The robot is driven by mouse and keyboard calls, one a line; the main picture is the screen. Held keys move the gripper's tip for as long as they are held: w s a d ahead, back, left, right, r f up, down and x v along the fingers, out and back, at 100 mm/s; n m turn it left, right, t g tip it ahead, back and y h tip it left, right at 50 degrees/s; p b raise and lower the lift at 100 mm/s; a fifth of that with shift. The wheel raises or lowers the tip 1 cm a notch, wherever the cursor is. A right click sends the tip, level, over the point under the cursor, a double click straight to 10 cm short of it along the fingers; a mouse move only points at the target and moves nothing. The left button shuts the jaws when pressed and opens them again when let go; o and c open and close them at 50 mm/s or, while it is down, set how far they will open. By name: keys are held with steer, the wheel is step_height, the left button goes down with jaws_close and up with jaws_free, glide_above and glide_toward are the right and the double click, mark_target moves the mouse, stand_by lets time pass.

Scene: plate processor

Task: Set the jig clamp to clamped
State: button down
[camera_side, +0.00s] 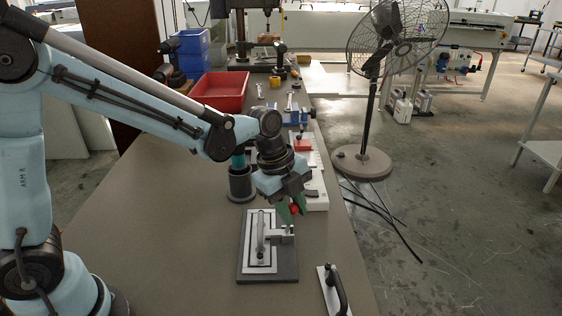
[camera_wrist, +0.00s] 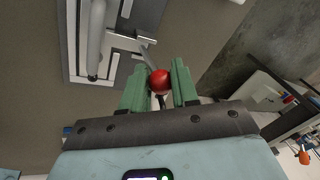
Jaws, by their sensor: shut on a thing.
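The jig (camera_side: 244,265) is a dark base with a light plate and a metal bar, lying on the bench at the lower middle. It also shows in the wrist view (camera_wrist: 70,60). At its right side is the clamp (camera_side: 281,233), with a lever ending in a red ball knob (camera_side: 295,209). In the wrist view the knob (camera_wrist: 160,82) sits between my green fingertips. My gripper (camera_side: 291,208) is shut on this knob, above the right far part of the jig. The fingers partly hide the lever, and I cannot tell its exact angle.
A plate with a black handle (camera_side: 341,290) lies near the bench's right edge. A dark cup (camera_side: 240,184) and a white unit (camera_side: 318,191) stand behind the jig. A red bin (camera_side: 220,91) is farther back. Left of the jig the bench (camera_side: 165,220) is clear.

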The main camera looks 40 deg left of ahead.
mark_target(272, 232)
steer(key=shift+w, duration=0.1)
steer(key=c, duration=0.9)
jaws_free()
steer(key=v, duration=1.2)
steer(key=s+a+f+n+t, duration=0.1)
steer(key=s+a+n, duration=0.1)
steer(key=n, duration=0.4)
steer(key=s+a+f+n+t+y, duration=0.1)
steer(key=s+a+f+n+t, duration=0.1)
steer(key=n, duration=0.5)
steer(key=s+a+f+n+t+y, duration=0.1)
steer(key=s+a+n+t, duration=0.1)
steer(key=s+n, duration=0.3)
steer(key=shift+s+a+f+n, duration=0.15)
steer(key=shift+a+n, duration=0.2)
steer(key=shift+n, duration=0.25)
steer(key=shift+w+a+f+n, duration=0.1)
steer(key=shift+a+f+n, duration=0.1)
steer(key=shift+a+n, duration=0.3)
